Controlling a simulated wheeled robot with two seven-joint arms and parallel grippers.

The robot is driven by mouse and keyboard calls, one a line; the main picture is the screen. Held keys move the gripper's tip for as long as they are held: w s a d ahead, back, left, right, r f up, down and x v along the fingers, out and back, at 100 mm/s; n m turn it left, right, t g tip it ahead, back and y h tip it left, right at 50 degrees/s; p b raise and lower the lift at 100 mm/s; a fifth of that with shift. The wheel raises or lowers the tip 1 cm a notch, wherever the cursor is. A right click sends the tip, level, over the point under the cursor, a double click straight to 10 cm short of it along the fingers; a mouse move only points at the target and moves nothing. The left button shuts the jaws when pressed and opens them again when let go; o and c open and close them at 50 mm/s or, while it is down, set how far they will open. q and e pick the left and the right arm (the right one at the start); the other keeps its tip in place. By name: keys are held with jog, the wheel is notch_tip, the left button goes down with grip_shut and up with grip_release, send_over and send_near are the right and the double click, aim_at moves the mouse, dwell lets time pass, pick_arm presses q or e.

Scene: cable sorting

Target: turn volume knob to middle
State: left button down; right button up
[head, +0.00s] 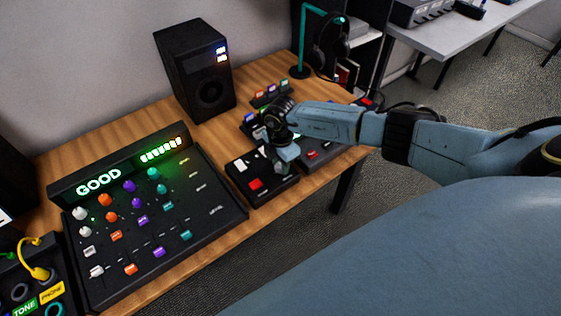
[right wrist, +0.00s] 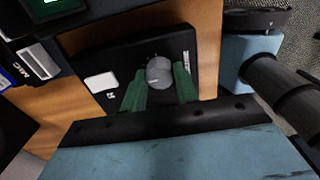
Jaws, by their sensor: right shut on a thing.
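The grey round volume knob (right wrist: 159,73) sits on a black control box (right wrist: 128,58) in the right wrist view, with a pale mark on its lower left side. My right gripper (right wrist: 160,69) has its green fingers on both sides of the knob and is shut on it. In the head view, my right gripper (head: 280,160) reaches down over the right side of the black box (head: 276,188) and hides the knob there. The box also carries a white button (head: 241,165) and a red button (head: 254,184). My left gripper is not in view.
A large mixer panel (head: 205,232) with a lit "GOOD" display stands left of the box. Another black box with a red button (head: 311,155) lies close on the right. A speaker (head: 196,70) and headphone stand (head: 302,40) are behind. Bare wood shows at the table's front edge.

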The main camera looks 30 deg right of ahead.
aim_at(280, 164)
jog(key=o, duration=1)
jog(key=shift+c, duration=0.2)
notch_tip(280, 164, up, 14)
jog(key=p, duration=0.1)
jog(key=shift+f, duration=0.25)
